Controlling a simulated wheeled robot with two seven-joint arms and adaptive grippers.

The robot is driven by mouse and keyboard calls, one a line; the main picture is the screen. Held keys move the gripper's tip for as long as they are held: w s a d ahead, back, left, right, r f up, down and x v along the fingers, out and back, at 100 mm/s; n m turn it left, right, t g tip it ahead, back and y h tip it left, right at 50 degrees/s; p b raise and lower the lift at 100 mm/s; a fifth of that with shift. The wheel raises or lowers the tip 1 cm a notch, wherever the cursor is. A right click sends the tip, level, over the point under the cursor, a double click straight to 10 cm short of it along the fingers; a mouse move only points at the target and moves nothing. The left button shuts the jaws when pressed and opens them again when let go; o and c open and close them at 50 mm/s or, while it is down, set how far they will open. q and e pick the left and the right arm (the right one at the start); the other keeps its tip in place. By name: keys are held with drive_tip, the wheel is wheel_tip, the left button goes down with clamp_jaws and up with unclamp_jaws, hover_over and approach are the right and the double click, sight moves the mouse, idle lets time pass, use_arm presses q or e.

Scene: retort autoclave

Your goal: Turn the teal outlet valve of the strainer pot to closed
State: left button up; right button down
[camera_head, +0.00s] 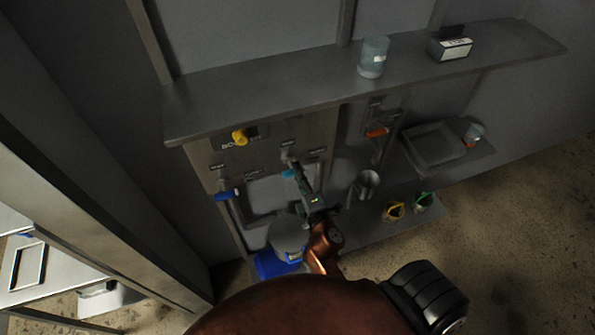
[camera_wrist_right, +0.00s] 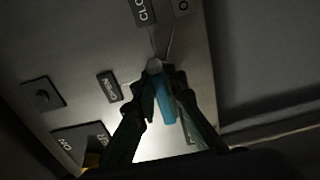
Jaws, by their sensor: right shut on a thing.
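The teal outlet valve handle (camera_wrist_right: 165,100) shows in the right wrist view between the two fingers of my right gripper (camera_wrist_right: 160,95), which is shut on it. A "CLO..." label (camera_wrist_right: 142,10) and an "O..." label (camera_wrist_right: 183,6) sit on the panel above the valve. In the head view the teal handle (camera_head: 289,173) shows at the tip of my right gripper (camera_head: 295,170), against the metal panel (camera_head: 210,155). The fingers hide part of the handle there. My left gripper is not in view.
A yellow knob (camera_head: 240,137) and a blue handle (camera_head: 228,196) are on the panel to the left. An orange handle (camera_head: 377,132) is to the right. A shelf (camera_head: 270,88) overhangs with a glass jar (camera_head: 373,56). A metal cup (camera_head: 366,184) stands below.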

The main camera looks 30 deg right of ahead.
drive_tip(key=c, duration=2)
unclamp_jaws()
drive_tip(key=shift+o, duration=0.2)
